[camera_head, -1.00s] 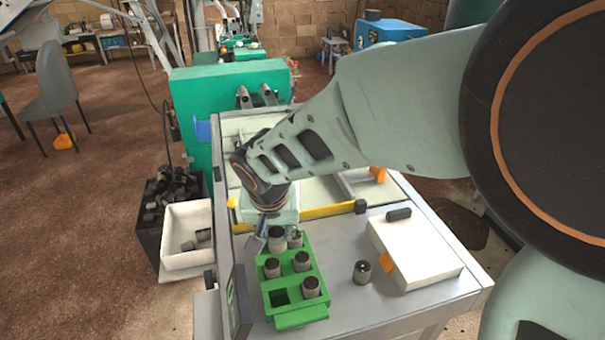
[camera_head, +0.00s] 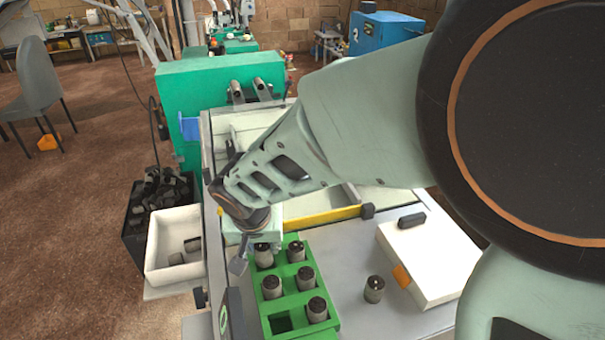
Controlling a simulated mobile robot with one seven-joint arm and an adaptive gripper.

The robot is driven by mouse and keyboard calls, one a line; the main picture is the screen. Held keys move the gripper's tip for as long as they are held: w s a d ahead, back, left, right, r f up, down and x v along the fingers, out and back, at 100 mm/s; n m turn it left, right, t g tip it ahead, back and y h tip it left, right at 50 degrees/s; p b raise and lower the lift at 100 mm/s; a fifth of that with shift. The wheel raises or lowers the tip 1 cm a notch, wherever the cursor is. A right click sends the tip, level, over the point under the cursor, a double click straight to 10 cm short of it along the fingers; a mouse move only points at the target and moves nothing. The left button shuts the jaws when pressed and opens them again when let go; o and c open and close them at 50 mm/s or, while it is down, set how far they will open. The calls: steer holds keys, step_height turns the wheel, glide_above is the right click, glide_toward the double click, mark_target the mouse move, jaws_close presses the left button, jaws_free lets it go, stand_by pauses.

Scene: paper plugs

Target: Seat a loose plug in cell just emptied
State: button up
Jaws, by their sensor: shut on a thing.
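The green rack (camera_head: 329,329) stands on the grey bench, with its front-left cell (camera_head: 281,322) empty. Grey, dark-topped plugs stand upright in the middle-left (camera_head: 271,288), middle-right (camera_head: 306,279), front-right (camera_head: 317,310) and back-right (camera_head: 295,252) cells. My gripper (camera_head: 254,258) points down at the rack's back-left corner. It is shut on an upright plug (camera_head: 264,258) at the back-left cell. One dark finger shows left of this plug; the other is hidden. I cannot tell whether the plug is in the cell or just above it. Another loose plug (camera_head: 374,289) stands upright on the bench right of the rack.
A white box (camera_head: 430,262) with a black handle and orange tab lies on the right. A yellow bar (camera_head: 322,215) crosses behind the rack. A white bin (camera_head: 174,222) and black bin (camera_head: 133,238) with plugs stand left of the bench. Bench around the loose plug is clear.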

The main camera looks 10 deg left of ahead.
mark_target(262, 251)
step_height(262, 251, down, 2)
steer(key=shift+a+f+b, duration=0.1)
steer(key=shift+f+b, duration=0.1)
steer(key=shift+b, duration=0.25)
steer(key=shift+w+f, duration=0.1)
steer(key=shift+f, duration=0.1)
steer(key=shift+f+b, duration=0.2)
steer(key=shift+b, duration=0.2)
steer(key=o, duration=1)
steer(key=shift+r, duration=0.1)
